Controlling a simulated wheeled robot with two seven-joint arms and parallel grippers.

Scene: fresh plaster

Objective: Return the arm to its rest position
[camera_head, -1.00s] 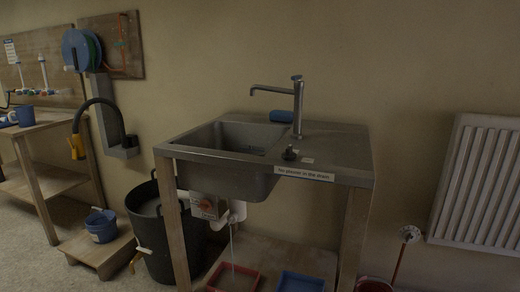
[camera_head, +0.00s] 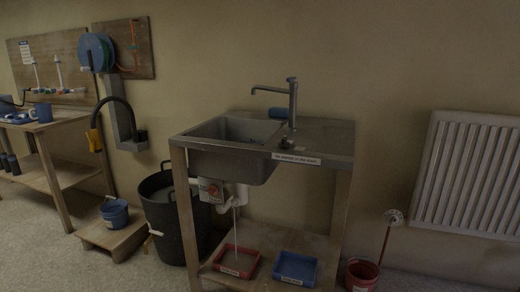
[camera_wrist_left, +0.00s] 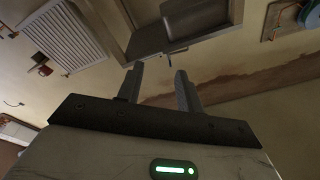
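My left gripper (camera_wrist_left: 160,88) shows in the left wrist view, with its two dark fingers apart and nothing between them. The left wrist view is turned about, with the radiator at its upper left and the sink unit at its top. Neither arm shows in the head view, and my right gripper is in no frame.
A red tray (camera_head: 258,265) and a blue tray (camera_head: 296,268) lie on the shelf under the sink. A black bin (camera_head: 166,225) stands left of it, and a red bucket (camera_head: 362,274) right. A blue bucket (camera_head: 114,213) sits on a low step (camera_head: 97,234). A radiator (camera_head: 470,172) hangs at right.

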